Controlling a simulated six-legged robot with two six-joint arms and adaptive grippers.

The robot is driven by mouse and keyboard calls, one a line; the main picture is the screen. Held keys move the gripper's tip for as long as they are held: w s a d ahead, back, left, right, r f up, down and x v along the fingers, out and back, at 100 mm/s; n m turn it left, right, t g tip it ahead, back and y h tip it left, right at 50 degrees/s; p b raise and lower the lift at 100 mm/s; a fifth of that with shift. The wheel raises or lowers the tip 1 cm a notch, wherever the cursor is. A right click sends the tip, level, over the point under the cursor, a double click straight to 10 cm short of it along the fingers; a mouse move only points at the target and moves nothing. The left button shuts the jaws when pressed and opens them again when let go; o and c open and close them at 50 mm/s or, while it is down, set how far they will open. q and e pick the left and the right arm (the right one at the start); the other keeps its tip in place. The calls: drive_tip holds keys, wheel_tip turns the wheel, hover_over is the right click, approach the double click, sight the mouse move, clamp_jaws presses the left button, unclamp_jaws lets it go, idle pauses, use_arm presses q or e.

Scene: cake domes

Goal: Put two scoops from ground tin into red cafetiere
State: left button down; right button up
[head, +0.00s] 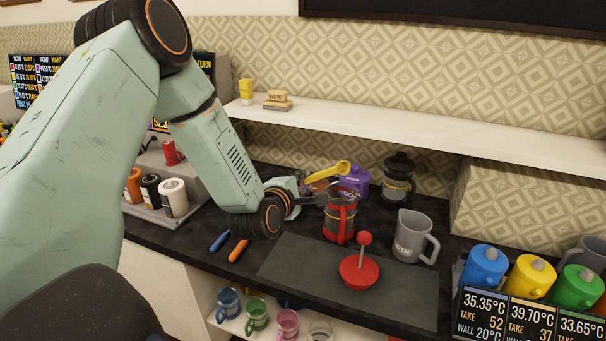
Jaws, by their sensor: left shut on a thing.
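My left gripper (313,197) is shut on a yellow scoop (343,167), just left of the red cafetiere's top. The scoop's yellow end points right and up; I cannot tell whether it holds anything. The red cafetiere (340,222) stands upright and lidless at the back edge of the dark mat. A red lid with its plunger knob (359,272) lies on the mat in front of it. A purple tin (355,183) with partly hidden lettering stands behind the cafetiere; an orange-brown thing beside it is mostly hidden. I cannot tell which is the ground tin. My right gripper is not in view.
A black cafetiere (398,180) stands at the back and a grey jug (410,236) to the right. Blue (220,240) and orange (238,250) handles lie left of the mat (400,295). Coloured canisters stand at right. A shelf (420,125) overhangs the counter's back.

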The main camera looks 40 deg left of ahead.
use_arm(q)
drive_tip(key=shift+w+a+r+n+g+h+b, duration=0.3)
drive_tip(key=shift+a+n+g+h+b, duration=0.3)
drive_tip(key=shift+n+g+h+b, duration=0.85)
drive_tip(key=shift+w+a+r+n+g+h+b, duration=0.3)
drive_tip(key=shift+a+n+g+h+b, duration=0.4)
drive_tip(key=shift+h+b, duration=0.8)
drive_tip(key=shift+w+a+r+n+g+h+b, duration=0.25)
drive_tip(key=shift+a+n+g+h+b, duration=0.25)
drive_tip(key=shift+n+g+h+b, duration=1.05)
drive_tip(key=shift+d+m+t+y+b, duration=0.1)
drive_tip(key=shift+m+t+y+b, duration=0.3)
drive_tip(key=shift+t+y+b, duration=0.15)
